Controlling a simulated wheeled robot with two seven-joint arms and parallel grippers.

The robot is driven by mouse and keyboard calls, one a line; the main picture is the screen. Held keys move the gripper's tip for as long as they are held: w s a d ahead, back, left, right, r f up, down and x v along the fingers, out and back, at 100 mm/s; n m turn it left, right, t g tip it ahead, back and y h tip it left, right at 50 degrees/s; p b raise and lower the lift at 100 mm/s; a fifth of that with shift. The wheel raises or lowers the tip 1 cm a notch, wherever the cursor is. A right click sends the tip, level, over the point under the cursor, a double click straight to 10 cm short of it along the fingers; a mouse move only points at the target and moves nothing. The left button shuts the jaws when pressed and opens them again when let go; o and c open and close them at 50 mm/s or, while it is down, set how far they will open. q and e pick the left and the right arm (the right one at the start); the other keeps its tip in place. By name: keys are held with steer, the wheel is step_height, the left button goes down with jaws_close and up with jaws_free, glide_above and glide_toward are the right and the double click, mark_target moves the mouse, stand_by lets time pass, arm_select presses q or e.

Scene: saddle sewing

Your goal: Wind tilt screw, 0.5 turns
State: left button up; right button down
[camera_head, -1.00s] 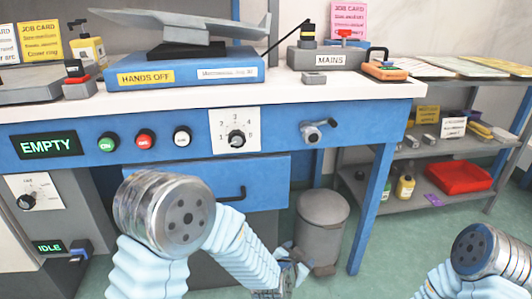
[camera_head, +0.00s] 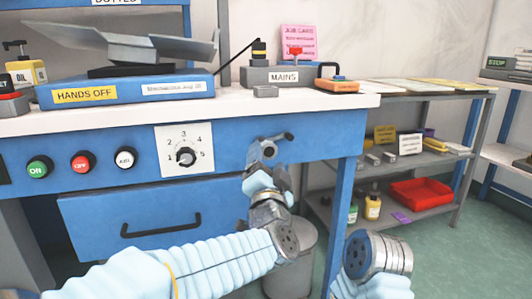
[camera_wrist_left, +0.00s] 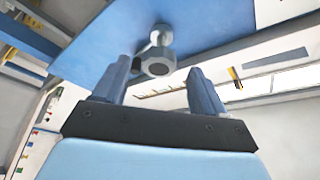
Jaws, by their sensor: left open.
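The tilt screw (camera_head: 268,149) is a metal hub with a small crank handle on the blue front of the bench, right of the numbered dial. My left gripper (camera_head: 266,179) is just below and in front of it, pointing up at it. In the left wrist view the screw's hexagonal grey end (camera_wrist_left: 157,63) lies between and beyond the tips of my open left gripper (camera_wrist_left: 160,78). The jaws look empty, with a gap to the screw on both sides. My right gripper is out of view; only part of my right arm shows at the lower right.
The numbered dial (camera_head: 186,157) and three buttons sit left of the screw. A drawer (camera_head: 150,215) is below them. A grey bin (camera_head: 292,262) stands under the bench behind my left arm. The MAINS box (camera_head: 284,76) is on the bench top above.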

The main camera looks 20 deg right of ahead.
mark_target(268, 154)
arm_select(q)
steer(key=shift+x, duration=2.2)
steer(key=c, duration=1)
steer(key=shift+f, duration=0.1)
steer(key=shift+n, duration=0.6)
